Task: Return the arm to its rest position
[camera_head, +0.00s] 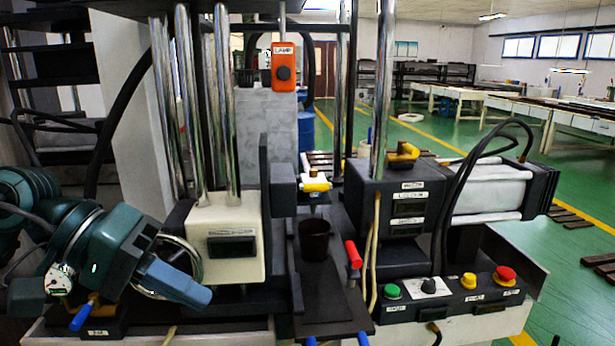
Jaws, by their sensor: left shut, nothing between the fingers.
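My left arm, teal, comes in from the left edge. Its gripper (198,296) is at the lower left, in front of the cream block (233,258) of the machine. The blue-grey fingers point right and slightly down. They are closed together and nothing shows between them. Whether the gripper touches the machine cannot be told. A dark brown cup (315,240) stands upright on the dark plate (322,295) in the middle of the machine, to the right of and apart from the gripper. My right gripper is not in view.
Steel columns (222,110) rise behind the gripper. A red-handled lever (353,254) stands beside the plate. A button panel (450,294) is at the lower right. An orange lamp switch (284,70) hangs above. A blue-handled valve (84,315) sits below my arm.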

